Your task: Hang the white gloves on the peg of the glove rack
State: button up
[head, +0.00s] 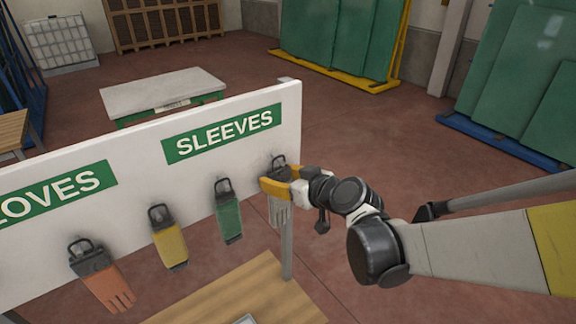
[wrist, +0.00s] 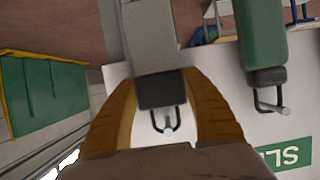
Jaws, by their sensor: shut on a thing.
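The white gloves (head: 278,213) hang below my gripper at the right end of the rack board, looking pale grey. My gripper (head: 276,186) has its yellow fingers closed on the gloves' dark clip. In the wrist view, the gripper (wrist: 162,84) has a finger on each side of the clip (wrist: 162,92), and the gloves (wrist: 152,42) extend beyond it. The clip's wire loop (wrist: 155,118) lies at a peg (wrist: 168,131) on the glove rack (head: 130,165). The loop looks to be around the peg, but I cannot tell whether it rests on it.
A wooden tabletop (head: 230,292) lies below. Floor is open at the right.

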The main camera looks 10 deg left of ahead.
jog(key=shift+r, duration=0.5)
jog(key=s+d, duration=0.5)
jog(key=shift+d, duration=0.4)
dwell(0.5)
dwell(1.0)
